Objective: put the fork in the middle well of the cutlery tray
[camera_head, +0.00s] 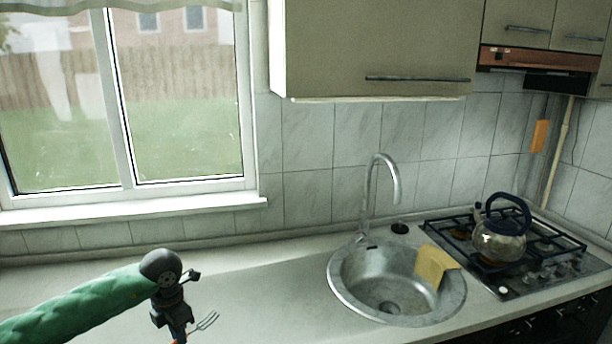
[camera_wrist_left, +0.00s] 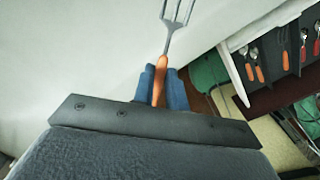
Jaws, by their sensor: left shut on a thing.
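The fork has grey metal tines and an orange handle (camera_wrist_left: 158,85). My left gripper (camera_wrist_left: 160,82) is shut on the handle, with the tines pointing away past the fingertips. In the head view the fork's tines (camera_head: 207,321) show over the worktop at the bottom, beside my left gripper (camera_head: 180,330). The cutlery tray (camera_wrist_left: 234,72) is at the upper right of the left wrist view, apart from the fork. It has a pale rim and dark wells holding several orange- and red-handled pieces. It is partly cut off, so I cannot tell which well is the middle one. My right gripper is not in view.
A round steel sink (camera_head: 345,290) with a tap (camera_head: 396,185) and a yellow cloth (camera_head: 434,264) lies to the right. A kettle (camera_head: 500,245) stands on the gas hob (camera_head: 545,275). The worktop (camera_head: 265,285) between my left gripper and the sink is clear.

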